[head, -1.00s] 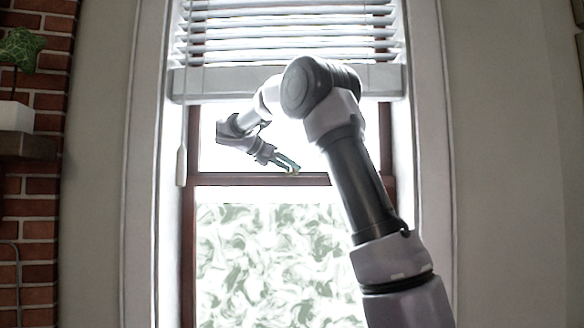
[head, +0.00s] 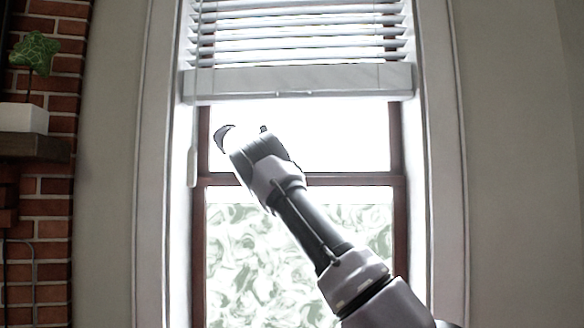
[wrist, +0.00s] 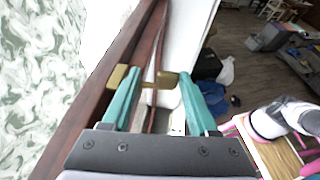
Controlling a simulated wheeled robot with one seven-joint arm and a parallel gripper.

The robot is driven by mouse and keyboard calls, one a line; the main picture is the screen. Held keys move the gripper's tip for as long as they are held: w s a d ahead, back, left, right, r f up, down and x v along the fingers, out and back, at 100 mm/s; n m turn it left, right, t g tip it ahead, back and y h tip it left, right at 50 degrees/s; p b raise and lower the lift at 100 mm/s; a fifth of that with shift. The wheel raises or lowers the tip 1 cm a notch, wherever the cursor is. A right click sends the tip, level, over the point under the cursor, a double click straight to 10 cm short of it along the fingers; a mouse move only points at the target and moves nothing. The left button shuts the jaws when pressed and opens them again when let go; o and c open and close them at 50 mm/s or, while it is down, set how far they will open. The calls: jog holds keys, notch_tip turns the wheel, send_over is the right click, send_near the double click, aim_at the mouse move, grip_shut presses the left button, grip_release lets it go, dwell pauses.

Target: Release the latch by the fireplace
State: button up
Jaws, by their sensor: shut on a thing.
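The brass latch (wrist: 162,80) sits on the dark brown window rail (wrist: 118,62) in the wrist view. My gripper (wrist: 157,77) has its two teal fingers on either side of the latch and is shut on it. The latch shows between the fingertips, crosswise to them. In the head view the meeting rail (head: 350,181) of the window crosses behind my arm.
A white blind (head: 300,82) hangs over the upper window, with a cord handle (head: 192,165) at its left. A brick fireplace wall (head: 45,225) with a dark mantel (head: 30,147) and potted plant (head: 33,52) stands at far left. The wrist view shows a cluttered floor (wrist: 240,50).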

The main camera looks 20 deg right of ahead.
dwell(0.4)
jog(key=o, duration=1.4)
jog(key=shift+d, duration=0.1)
